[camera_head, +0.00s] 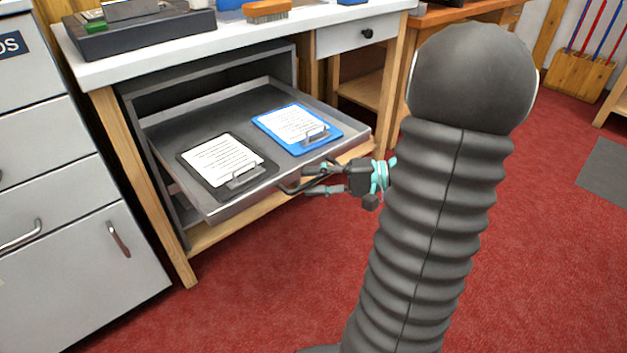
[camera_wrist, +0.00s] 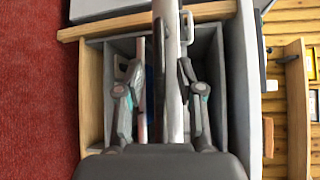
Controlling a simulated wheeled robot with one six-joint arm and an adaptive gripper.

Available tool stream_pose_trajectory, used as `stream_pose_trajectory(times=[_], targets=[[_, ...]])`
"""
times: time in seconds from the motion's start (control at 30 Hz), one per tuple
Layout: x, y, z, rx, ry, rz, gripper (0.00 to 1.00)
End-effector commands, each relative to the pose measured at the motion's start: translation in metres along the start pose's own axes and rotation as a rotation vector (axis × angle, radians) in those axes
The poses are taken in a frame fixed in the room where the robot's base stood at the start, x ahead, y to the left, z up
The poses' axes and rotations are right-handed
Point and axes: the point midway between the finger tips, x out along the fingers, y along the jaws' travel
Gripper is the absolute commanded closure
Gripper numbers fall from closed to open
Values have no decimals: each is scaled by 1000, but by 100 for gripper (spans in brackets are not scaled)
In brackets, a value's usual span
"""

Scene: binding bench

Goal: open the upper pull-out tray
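The upper pull-out tray (camera_head: 222,205) is a grey metal tray in the wooden bench, and it stands well out of its grey housing. It carries a black clipboard (camera_head: 262,168) and a blue clipboard (camera_head: 333,132), both with written sheets. A dark bar handle (camera_head: 287,189) is on the tray's front edge. My gripper (camera_head: 308,181) is at the front edge by the handle, one finger above and one below. In the wrist view my gripper (camera_wrist: 160,58) has its fingers spread apart, with the tray's edge (camera_wrist: 172,90) between them. Contact with the handle cannot be made out.
A grey cabinet (camera_head: 75,240) stands left of the bench. A small drawer (camera_head: 345,36) with a dark knob is at upper right. The bench top (camera_head: 240,42) holds a black box and a brush (camera_head: 267,11). Red carpet (camera_head: 270,290) lies clear in front.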

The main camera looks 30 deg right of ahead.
Motion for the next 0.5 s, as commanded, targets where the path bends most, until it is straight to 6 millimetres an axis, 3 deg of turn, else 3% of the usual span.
stream_pose_trajectory(times=[0.17, 0.5], targets=[[-22, 0, -1, -1, 5, 0, 63], [-88, 0, -1, 1, 5, 0, 63]])
